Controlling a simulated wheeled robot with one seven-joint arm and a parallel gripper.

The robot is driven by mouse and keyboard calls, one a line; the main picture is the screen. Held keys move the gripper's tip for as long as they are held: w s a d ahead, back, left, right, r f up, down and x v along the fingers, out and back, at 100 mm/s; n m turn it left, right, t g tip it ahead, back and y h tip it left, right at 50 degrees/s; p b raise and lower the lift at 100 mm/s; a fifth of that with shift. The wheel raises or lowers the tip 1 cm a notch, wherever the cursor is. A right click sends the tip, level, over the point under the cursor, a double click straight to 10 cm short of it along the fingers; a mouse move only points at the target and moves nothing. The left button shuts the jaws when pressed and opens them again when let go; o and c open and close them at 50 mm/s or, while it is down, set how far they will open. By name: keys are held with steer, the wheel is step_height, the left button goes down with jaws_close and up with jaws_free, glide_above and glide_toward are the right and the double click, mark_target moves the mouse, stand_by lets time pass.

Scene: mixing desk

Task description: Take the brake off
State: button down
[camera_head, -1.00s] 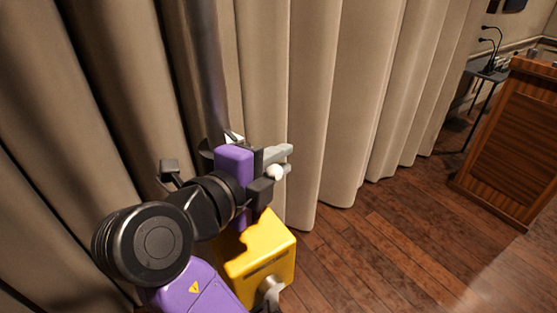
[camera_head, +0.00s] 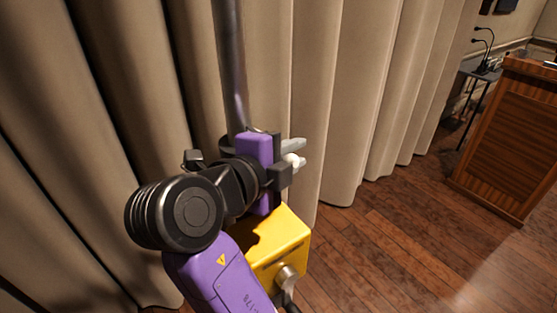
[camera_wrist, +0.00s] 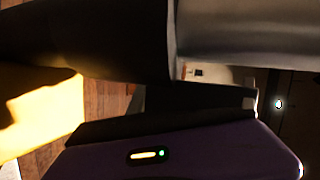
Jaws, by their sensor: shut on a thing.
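In the head view my gripper (camera_head: 283,166) is shut at a grey lever (camera_head: 294,144) with a round white knob (camera_head: 293,159). The lever juts out to the right past my black fingers. It sits beside the foot of an upright metal pole (camera_head: 230,70), above a yellow box (camera_head: 283,238). My gripper's purple body hides where the lever joins the pole. In the wrist view a pale grey bar (camera_wrist: 250,35) crosses the top right, close to the camera, and the yellow box (camera_wrist: 35,115) shows at left. The finger contact itself is hidden.
A beige curtain (camera_head: 350,100) hangs close behind the pole. A wooden lectern (camera_head: 505,135) stands at right, with a small dark stand (camera_head: 480,78) behind it. The wooden floor (camera_head: 380,250) between box and lectern is clear.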

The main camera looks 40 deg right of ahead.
steer(key=shift+w+r+n+g, duration=0.1)
steer(key=shift+r+n+g, duration=0.25)
steer(key=shift+n, duration=0.25)
steer(key=shift+a, duration=0.1)
steer(key=c, duration=1.3)
jaws_free()
steer(key=shift+c, duration=0.2)
steer(key=b+v, duration=0.1)
steer(key=v, duration=0.6)
steer(key=shift+a+r, duration=0.2)
steer(key=shift+a, duration=0.15)
steer(key=shift+s+a, duration=0.1)
steer(key=shift+s, duration=0.1)
